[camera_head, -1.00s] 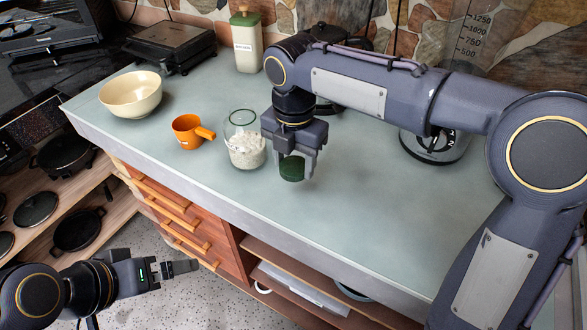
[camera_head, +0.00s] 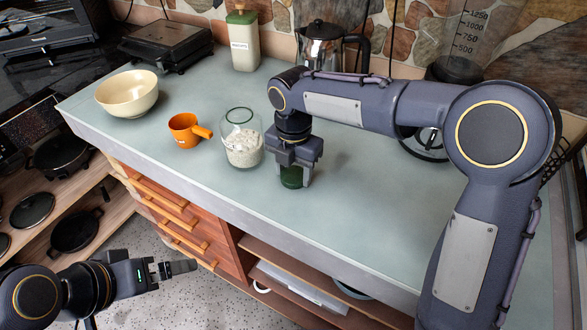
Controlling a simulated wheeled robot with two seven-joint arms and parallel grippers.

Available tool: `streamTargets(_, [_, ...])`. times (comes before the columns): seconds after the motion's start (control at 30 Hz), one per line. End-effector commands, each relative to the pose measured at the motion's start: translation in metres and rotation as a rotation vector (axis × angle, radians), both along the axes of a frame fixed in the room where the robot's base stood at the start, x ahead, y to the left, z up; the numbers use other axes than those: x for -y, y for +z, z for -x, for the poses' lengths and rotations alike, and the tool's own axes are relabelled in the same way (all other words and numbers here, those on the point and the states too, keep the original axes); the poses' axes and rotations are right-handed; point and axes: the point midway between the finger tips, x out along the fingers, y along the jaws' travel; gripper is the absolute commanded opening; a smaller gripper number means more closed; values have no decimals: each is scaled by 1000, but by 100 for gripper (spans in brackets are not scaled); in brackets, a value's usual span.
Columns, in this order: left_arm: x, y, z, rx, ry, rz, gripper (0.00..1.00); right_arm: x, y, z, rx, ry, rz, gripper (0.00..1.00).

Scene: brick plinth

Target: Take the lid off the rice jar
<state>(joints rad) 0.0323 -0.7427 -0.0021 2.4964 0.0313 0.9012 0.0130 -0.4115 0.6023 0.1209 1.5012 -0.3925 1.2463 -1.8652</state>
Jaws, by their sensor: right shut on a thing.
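The rice jar (camera_head: 243,152) is clear glass with white rice in it and stands on the counter with its mouth uncovered. The dark green lid (camera_head: 291,178) is between the fingers of my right gripper (camera_head: 292,177), to the right of the jar and apart from it. The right gripper points down and is shut on the lid, low at the counter surface; I cannot tell whether the lid touches the counter. My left gripper (camera_head: 178,267) is at the lower left, out in front of the counter and over the floor, far from the jar. Its finger gap is not clear.
An orange measuring cup (camera_head: 184,132) and a cream bowl (camera_head: 127,95) stand left of the jar. A canister with a green lid (camera_head: 244,42) and a coffee pot (camera_head: 318,48) are behind. A blender jug (camera_head: 456,70) is at back right. The counter (camera_head: 340,230) front right is clear.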

Motion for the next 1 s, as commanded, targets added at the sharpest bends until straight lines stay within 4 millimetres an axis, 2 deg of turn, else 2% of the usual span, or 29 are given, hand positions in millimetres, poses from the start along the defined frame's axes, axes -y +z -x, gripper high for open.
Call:
streamTargets(0.03, [0,-1,0,0,0,0,100,0,-3,0,-1,0,0,24])
streamTargets(0.07, [0,-1,0,0,0,0,100,0,-3,0,-1,0,1,53])
streamTargets(0.23, [0,-1,0,0,0,0,100,0,-2,0,-1,0,1,73])
streamTargets(0.47, [0,-1,0,0,0,0,100,0,-2,0,-1,0,1,73])
streamTargets(0.63, [0,2,0,0,0,0,100,0,11,0,1,0,0,73])
streamTargets(1.0, [0,12,0,0,0,0,100,0,88,-1,3,-1,-1,73])
